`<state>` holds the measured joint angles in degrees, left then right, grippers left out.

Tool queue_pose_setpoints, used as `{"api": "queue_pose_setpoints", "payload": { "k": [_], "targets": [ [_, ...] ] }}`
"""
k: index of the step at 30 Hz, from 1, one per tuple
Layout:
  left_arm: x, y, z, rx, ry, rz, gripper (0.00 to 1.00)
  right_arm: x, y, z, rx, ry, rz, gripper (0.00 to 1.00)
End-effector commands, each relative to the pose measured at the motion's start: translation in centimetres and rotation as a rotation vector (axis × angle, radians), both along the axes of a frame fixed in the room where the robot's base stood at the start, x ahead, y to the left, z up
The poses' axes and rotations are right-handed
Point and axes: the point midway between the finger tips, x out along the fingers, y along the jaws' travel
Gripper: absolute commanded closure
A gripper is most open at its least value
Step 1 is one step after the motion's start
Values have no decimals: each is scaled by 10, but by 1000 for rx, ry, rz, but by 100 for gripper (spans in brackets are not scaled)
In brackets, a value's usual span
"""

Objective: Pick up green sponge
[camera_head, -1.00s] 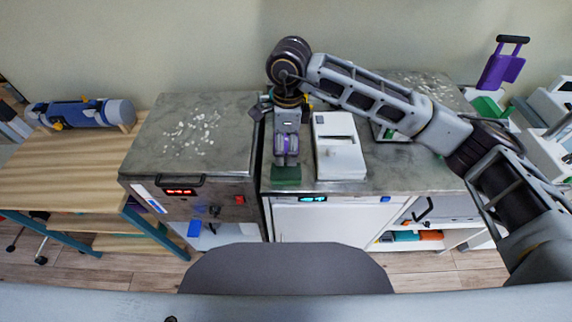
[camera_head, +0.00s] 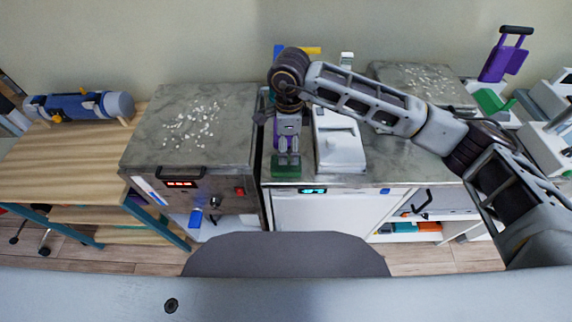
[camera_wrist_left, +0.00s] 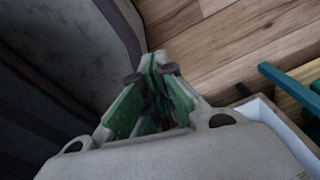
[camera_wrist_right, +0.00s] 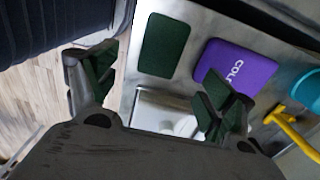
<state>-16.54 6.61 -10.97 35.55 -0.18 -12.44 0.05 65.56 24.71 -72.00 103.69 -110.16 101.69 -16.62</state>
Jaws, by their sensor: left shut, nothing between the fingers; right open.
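The green sponge (camera_head: 285,170) is a dark green flat block on the grey counter near its front edge. In the right wrist view the sponge (camera_wrist_right: 164,46) lies ahead, in the gap between the two fingers and apart from them. My right gripper (camera_head: 287,154) is open and empty, pointing down above the sponge and partly covering it in the head view. It also shows in the right wrist view (camera_wrist_right: 157,88). My left gripper (camera_wrist_left: 158,75) is shut and empty, above the floor in the left wrist view, outside the head view.
A purple cold pack (camera_wrist_right: 235,66) lies beside the sponge. A white device (camera_head: 340,150) stands just right of my right gripper. A stone-topped cabinet (camera_head: 190,130) stands to the left.

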Motion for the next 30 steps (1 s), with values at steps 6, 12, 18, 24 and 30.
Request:
{"api": "queue_pose_setpoints", "payload": {
  "k": [6,12,18,24,30],
  "targets": [
    [8,-10,4,-12,-10,1,100,0,0,-28,-1,3,-2,17],
    [6,-11,4,-12,-7,1,100,0,0,-41,0,1,0,17],
    [-2,-11,4,-11,1,1,100,0,0,-42,0,0,0,17],
    [-10,-9,4,-9,12,0,100,0,0,-43,0,1,0,17],
    [-10,-9,8,-9,12,0,100,0,1,-54,0,3,0,17]
  ]
}}
